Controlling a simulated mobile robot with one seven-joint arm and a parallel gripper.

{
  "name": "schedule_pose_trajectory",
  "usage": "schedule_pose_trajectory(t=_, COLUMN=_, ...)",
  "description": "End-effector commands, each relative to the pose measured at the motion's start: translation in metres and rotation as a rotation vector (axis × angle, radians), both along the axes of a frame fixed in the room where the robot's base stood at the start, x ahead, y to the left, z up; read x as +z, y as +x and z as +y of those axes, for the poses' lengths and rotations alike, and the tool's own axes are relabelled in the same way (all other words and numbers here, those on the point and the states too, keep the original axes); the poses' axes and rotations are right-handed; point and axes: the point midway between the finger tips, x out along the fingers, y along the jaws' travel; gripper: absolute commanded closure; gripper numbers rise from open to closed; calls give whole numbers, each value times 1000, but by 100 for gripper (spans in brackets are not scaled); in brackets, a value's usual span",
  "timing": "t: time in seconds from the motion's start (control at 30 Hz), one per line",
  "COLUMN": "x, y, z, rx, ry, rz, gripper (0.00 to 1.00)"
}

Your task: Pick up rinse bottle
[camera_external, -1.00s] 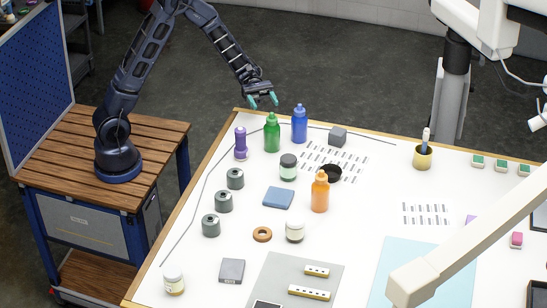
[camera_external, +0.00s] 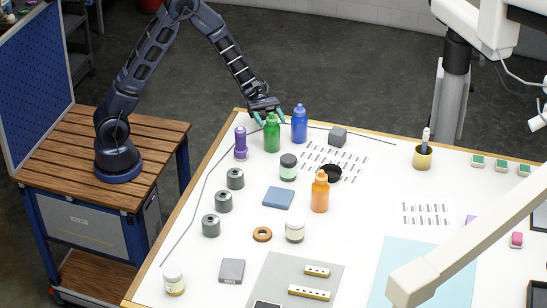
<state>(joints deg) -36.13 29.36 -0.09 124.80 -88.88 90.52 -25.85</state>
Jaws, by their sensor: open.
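Three capped bottles stand upright on the white table: a green bottle (camera_external: 272,136), a blue bottle (camera_external: 300,125) just right of it and an orange bottle (camera_external: 320,194) nearer the middle. No label tells me which is the rinse bottle. My gripper (camera_external: 270,117) is open at the top of the green bottle. Its teal fingertips show on either side of the green cap, the right one close to the blue bottle. I cannot tell whether they touch the green bottle.
A purple bottle-like item (camera_external: 241,144) stands left of the green bottle. A dark green-labelled jar (camera_external: 288,167), a dark bowl (camera_external: 331,173) and a grey cube (camera_external: 338,135) are nearby. A thin dark cable (camera_external: 203,185) curves along the table's left and back edges.

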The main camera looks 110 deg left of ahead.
Motion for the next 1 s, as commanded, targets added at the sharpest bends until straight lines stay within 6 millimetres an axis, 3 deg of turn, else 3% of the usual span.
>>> schedule_pose_trajectory(t=0.2, x=1, y=17, z=-25, rx=-3, ry=0, rz=0, gripper=37)
schedule_pose_trajectory(t=0.47, x=1, y=19, z=-27, rx=0, ry=0, rz=0, gripper=37)
schedule_pose_trajectory(t=0.8, x=1, y=19, z=-27, rx=0, ry=0, rz=0, gripper=100)
schedule_pose_trajectory(t=1.0, x=1, y=19, z=-27, rx=0, ry=1, rz=-1, gripper=100)
